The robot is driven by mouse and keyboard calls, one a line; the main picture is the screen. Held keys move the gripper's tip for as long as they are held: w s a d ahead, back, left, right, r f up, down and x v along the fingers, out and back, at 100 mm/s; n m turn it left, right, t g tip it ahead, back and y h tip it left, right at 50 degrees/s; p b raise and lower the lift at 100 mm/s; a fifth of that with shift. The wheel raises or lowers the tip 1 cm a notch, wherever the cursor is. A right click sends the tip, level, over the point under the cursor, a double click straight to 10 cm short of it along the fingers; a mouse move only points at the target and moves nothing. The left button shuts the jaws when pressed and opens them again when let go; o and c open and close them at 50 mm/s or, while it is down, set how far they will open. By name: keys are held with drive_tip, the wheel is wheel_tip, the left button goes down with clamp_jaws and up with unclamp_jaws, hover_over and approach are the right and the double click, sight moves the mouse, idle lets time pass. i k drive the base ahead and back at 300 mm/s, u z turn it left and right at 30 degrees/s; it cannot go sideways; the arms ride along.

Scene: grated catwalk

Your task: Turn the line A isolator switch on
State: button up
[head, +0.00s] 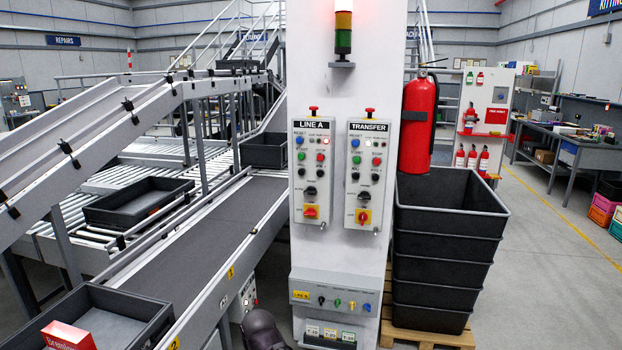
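The LINE A control panel (312,172) is a light grey box on the front of a white column. A small red lamp on the panel's upper right looks lit. My gripper is not in view; a dark rounded part, possibly of my arm, shows at the bottom edge, well below the panel.
A lower panel (330,293) juts from the column. Stacked black crates (448,250) and a fire extinguisher (418,125) stand right; a conveyor (200,240) runs left.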

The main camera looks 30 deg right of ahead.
sight(310, 211)
drive_tip(key=k, duration=0.65)
drive_tip(key=z, duration=0.3)
drive_tip(key=i, duration=1.5)
drive_tip(key=u, duration=0.05)
